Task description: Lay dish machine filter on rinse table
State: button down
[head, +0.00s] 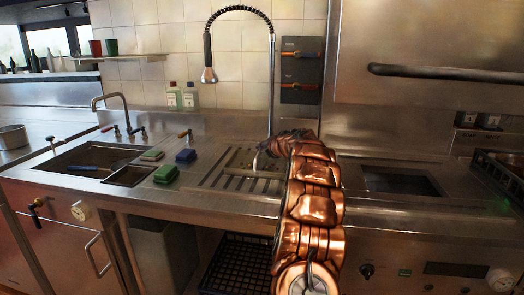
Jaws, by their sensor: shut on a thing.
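My copper-coloured arm reaches up from the bottom middle, over the steel counter. My dark gripper (270,150) is at its far end, low over the right part of the ribbed rinse table (215,182). It is shut on a small greyish thing, which I take to be the dish machine filter (262,161). Most of the filter is hidden behind the gripper and arm, and I cannot tell whether it touches the table. The dish machine (440,110) stands at the right, with a dark square opening (400,180) in its deck.
A tall spring faucet (272,90) rises behind the gripper. Left of the rinse table are a green sponge (165,174), a blue sponge (186,156) and a sink (92,158). Two bottles (182,98) stand at the wall. A dark rack (240,262) sits below the counter.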

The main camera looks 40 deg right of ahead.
jog(key=c, duration=1.2)
grip_release()
jog(key=b+v, duration=0.1)
jog(key=v, duration=1.1)
